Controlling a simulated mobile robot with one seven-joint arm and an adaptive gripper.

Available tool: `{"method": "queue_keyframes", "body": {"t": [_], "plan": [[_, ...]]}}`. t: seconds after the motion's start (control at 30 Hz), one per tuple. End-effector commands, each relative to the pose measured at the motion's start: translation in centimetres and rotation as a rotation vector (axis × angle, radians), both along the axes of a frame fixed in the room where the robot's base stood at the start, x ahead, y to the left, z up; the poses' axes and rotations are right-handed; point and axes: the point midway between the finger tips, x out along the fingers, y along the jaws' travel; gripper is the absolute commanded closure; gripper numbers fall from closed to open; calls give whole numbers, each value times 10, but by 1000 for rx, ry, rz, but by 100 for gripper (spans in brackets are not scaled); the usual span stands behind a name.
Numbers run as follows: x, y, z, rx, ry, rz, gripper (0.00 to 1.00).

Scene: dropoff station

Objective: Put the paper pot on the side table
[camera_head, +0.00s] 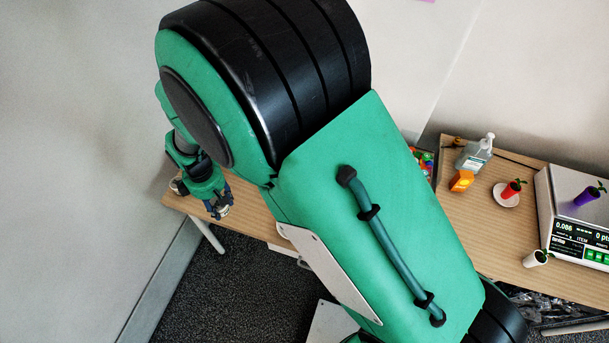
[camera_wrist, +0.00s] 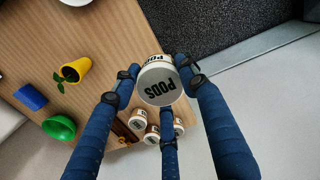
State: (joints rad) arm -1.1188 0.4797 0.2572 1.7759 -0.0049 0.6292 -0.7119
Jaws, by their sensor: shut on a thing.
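The paper pot (camera_wrist: 158,84), a white round tub with a grey end lettered PODS, is between my gripper's blue fingers (camera_wrist: 160,80) in the wrist view. The fingers are shut on it. Its grey end faces the camera, and behind it run the wooden table's edge and dark carpet. In the head view my gripper (camera_head: 219,204) is small, by the front edge of the wooden table (camera_head: 250,221) near its left end. The pot is too small there to make out clearly. I cannot tell which surface is the side table.
Several similar PODS tubs (camera_wrist: 139,120) stand together in the wrist view. A yellow pot with a plant (camera_wrist: 74,69), a blue block (camera_wrist: 30,96) and a green bowl (camera_wrist: 59,127) are nearby.

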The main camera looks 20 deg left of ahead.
Motion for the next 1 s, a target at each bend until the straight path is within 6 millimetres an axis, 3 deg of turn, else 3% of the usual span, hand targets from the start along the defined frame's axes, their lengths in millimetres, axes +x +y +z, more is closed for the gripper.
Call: {"method": "queue_keyframes", "body": {"t": [0.2, 0.43, 0.63, 1.0], "plan": [[0, -1, -46, -2, 1, -1, 86], [1, 0, -81, -1, 1, -1, 86], [1, 0, -90, 2, 0, -1, 86], [1, 0, -90, 1, -1, -1, 86]]}}
